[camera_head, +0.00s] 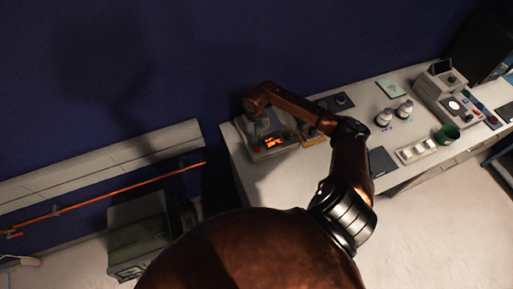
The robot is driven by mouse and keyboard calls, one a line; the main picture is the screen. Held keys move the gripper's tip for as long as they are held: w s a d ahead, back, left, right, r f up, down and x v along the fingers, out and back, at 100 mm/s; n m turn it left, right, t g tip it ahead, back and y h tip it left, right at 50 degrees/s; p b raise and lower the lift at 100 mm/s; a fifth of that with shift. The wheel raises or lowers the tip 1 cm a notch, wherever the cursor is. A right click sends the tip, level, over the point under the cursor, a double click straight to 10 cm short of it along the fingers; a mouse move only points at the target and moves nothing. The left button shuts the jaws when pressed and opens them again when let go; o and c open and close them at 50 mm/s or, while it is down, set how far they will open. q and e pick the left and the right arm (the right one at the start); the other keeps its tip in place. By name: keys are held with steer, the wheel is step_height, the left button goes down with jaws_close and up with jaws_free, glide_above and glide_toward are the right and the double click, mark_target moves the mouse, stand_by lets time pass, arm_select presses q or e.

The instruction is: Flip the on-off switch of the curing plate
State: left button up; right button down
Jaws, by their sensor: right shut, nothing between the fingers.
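A pale boxy device with a lit orange display (273,141) stands at the left end of the white bench; it looks like the curing plate. My right arm reaches over the bench from below and bends down at its far end. My right gripper (261,127) is over the device, just behind the display, pointing down, and is shut and empty. It is too small and dark to tell if it touches the device. The on-off switch cannot be made out. My left gripper is not in view.
The white bench (257,180) also holds a dark pad (382,161), a white strip of blocks (416,150), two round-topped items (393,114), a green cup (447,133) and an instrument (440,84). A grey cabinet (138,238) stands left on the floor.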

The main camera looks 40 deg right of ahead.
steer(key=shift+f+b, duration=0.85)
steer(key=shift+f, duration=0.25)
stand_by(0.4)
steer(key=shift+r, duration=0.15)
steer(key=shift+r+p, duration=2.05)
steer(key=shift+r, duration=1.35)
steer(key=shift+f, duration=0.1)
